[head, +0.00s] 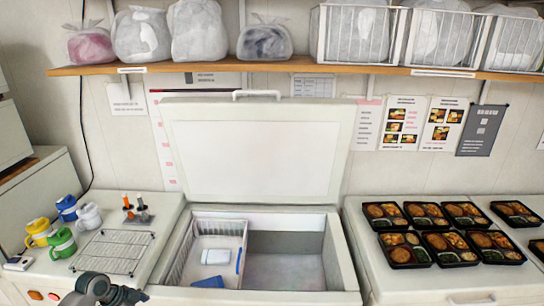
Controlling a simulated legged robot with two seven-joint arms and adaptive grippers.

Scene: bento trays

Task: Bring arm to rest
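A dark grey part of my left arm, with what may be its gripper (98,288), shows at the bottom left edge, in front of the counter with the wire rack. It is cut off by the picture edge and its fingers cannot be made out, so I cannot tell whether it is open or shut. No object is visible in it. My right arm and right gripper are not in view.
An open chest freezer (345,270) with its lid (258,150) raised stands in the middle, a white basket (180,268) inside. Left counter: wire rack (113,252), several coloured mugs (62,243). Right counter (400,283): several bento trays (436,248). A shelf (270,66) holds bags.

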